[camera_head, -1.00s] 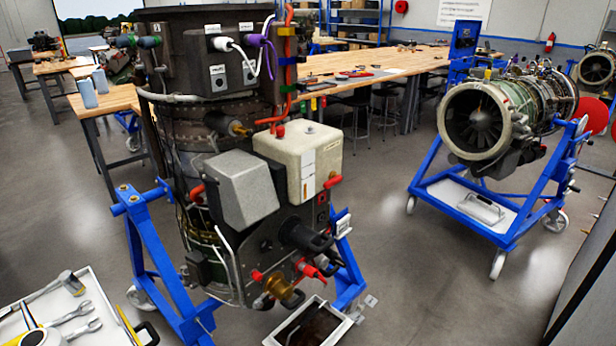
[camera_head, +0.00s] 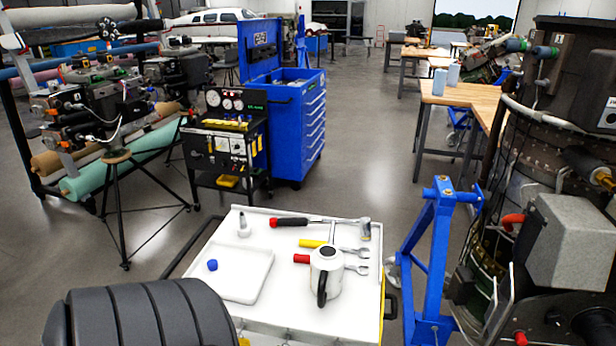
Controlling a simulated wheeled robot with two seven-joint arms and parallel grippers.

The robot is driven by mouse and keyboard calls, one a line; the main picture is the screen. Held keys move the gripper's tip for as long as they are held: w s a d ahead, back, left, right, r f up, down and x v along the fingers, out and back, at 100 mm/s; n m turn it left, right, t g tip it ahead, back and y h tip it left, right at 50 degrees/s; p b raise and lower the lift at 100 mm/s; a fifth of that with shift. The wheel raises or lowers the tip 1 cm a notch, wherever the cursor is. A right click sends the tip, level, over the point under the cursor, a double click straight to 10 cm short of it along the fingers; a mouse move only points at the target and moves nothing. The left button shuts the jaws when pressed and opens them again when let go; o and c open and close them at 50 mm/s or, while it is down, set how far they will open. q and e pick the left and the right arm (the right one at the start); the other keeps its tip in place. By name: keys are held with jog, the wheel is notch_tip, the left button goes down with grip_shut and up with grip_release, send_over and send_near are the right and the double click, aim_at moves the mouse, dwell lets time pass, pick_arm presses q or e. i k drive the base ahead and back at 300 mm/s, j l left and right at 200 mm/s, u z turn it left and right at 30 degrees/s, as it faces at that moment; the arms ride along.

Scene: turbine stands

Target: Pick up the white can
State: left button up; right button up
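The white can (camera_head: 326,275) stands upright on the white-topped tool cart (camera_head: 258,320) at the bottom middle. It has a dark round top opening or cap and a black handle on its near side. It partly covers the tools lying behind and beside it. Neither of my grippers shows in the head view, so nothing is seen touching the can.
A hammer (camera_head: 365,230), wrenches (camera_head: 355,268), a shallow white tray (camera_head: 240,272) with a blue cap (camera_head: 212,265) and a small white bottle (camera_head: 243,224) share the cart. A blue stand (camera_head: 432,262) rises close to its right. A blue tool cabinet (camera_head: 290,125) stands behind.

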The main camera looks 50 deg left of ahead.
aim_at(326, 262)
jog(key=u, duration=1.5)
